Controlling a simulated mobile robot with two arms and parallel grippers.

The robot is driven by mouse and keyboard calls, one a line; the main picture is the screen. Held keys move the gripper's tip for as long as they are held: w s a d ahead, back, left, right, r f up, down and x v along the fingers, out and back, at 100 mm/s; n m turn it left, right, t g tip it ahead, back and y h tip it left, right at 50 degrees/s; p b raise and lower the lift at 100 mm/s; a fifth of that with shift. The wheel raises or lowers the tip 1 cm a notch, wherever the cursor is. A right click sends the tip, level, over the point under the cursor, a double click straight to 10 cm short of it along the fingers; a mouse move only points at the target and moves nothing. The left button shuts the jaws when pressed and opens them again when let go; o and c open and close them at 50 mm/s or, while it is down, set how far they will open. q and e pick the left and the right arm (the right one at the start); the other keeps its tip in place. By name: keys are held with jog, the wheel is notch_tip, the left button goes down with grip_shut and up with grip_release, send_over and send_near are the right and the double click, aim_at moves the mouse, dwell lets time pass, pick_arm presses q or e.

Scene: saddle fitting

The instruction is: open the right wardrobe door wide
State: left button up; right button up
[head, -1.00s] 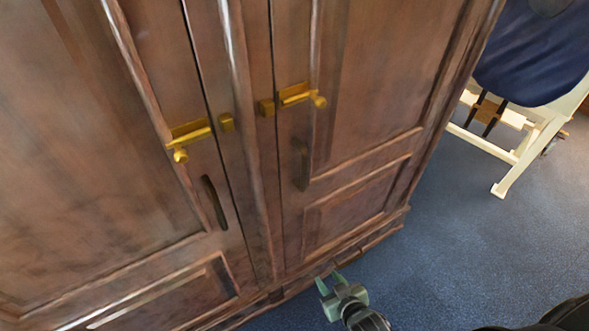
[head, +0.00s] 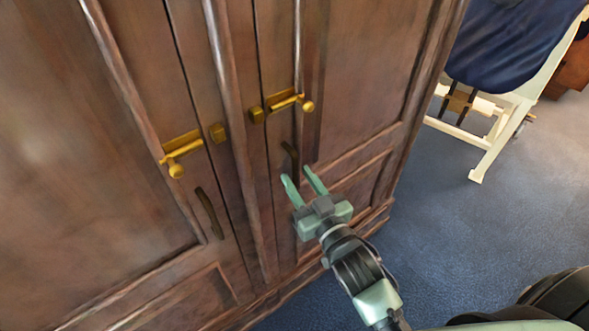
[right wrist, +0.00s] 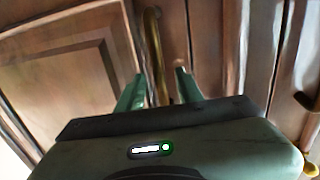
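The right wardrobe door (head: 365,75) is brown panelled wood and looks shut. Its dark upright handle (head: 289,152) shows just above my right gripper (head: 297,175). In the right wrist view the handle (right wrist: 157,60) stands between the two open green fingers of the right gripper (right wrist: 158,82), with space on both sides. I cannot tell how deep it sits between them. A brass bolt (head: 287,101) with a round knob is on the right door above the handle. A small gap shows between it and its brass keeper (head: 257,114). My left gripper is not in view.
The left wardrobe door (head: 90,170), also shut, has its own bolt (head: 181,147) and dark handle (head: 209,213). A cream-framed chair (head: 495,130) with blue cloth stands right of the wardrobe. Blue carpet (head: 440,235) is clear between them.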

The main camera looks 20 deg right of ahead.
jog(key=shift+w+a, duration=0.15)
jog(key=shift+w, duration=0.95)
grip_shut()
dwell(0.7)
